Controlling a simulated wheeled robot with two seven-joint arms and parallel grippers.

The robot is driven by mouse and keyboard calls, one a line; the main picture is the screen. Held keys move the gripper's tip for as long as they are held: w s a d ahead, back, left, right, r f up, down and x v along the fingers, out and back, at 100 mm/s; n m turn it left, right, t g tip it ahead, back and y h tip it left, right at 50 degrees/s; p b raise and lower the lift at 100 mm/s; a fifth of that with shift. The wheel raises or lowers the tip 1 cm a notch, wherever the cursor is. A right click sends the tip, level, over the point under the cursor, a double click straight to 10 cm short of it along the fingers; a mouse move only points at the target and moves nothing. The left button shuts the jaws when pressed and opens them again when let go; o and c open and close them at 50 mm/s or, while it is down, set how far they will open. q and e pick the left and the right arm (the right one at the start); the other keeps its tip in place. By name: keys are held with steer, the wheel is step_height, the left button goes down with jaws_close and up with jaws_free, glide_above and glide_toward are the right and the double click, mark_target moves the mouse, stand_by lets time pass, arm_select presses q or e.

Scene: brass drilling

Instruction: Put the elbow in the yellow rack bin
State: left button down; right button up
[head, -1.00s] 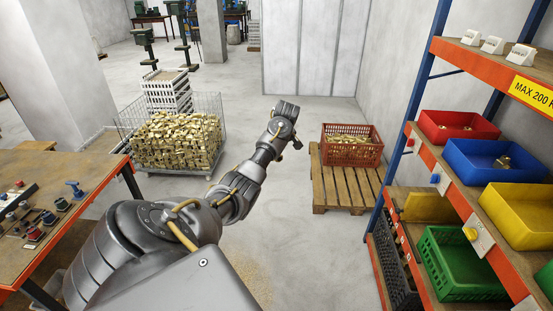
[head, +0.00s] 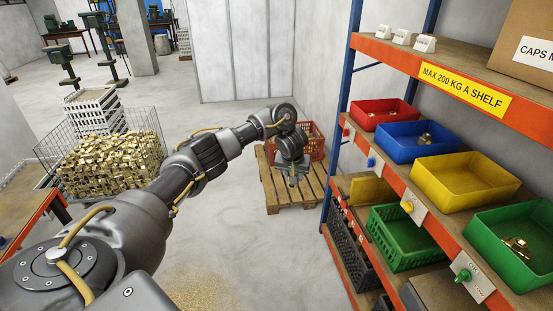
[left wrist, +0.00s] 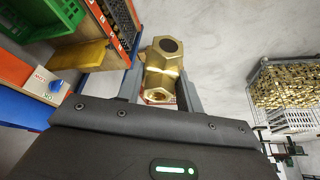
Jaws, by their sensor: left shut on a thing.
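The elbow (left wrist: 162,75) is a brass piece with hex ends, held between the two fingers of my left gripper (left wrist: 160,88) in the left wrist view. In the head view my left gripper (head: 293,179) points down in front of the pallet, left of the rack, and the elbow cannot be made out there. The yellow rack bin (head: 462,201) stands on the middle shelf, between the blue and green bins, and looks empty. My left gripper is well to the left of it. My right gripper is not in view.
On the same shelf are a red bin (head: 364,122), a blue bin (head: 398,154) and a green bin (head: 500,250), with brass parts inside. The upper shelf's orange edge (head: 395,58) overhangs them. A wooden pallet (head: 277,201) with a red crate stands left of the blue rack post (head: 340,125).

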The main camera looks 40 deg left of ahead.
arm_select(q)
steer(key=s+d+r+m+h, duration=0.1)
steer(key=s+d+r+m, duration=0.25)
steer(key=d, duration=0.35)
steer(key=s+d+r+m+h, duration=0.2)
steer(key=s+d+m, duration=0.2)
steer(key=d, duration=0.3)
steer(key=s+d+r+m+h, duration=0.1)
steer(key=s+d+r+m, duration=0.25)
steer(key=d, duration=0.35)
steer(key=s+a+f+m+g+h+b, duration=0.1)
steer(key=s+f+m+b, duration=0.15)
steer(key=s, duration=0.25)
steer(key=s+a+f+m+b, duration=0.1)
steer(key=s+f+m, duration=0.15)
steer(key=s, duration=0.35)
step_height(320, 180, down, 12)
steer(key=b, duration=1.1)
steer(key=shift+s+r+h, duration=0.15)
steer(key=shift+r+h, duration=0.05)
steer(key=shift+h, duration=0.1)
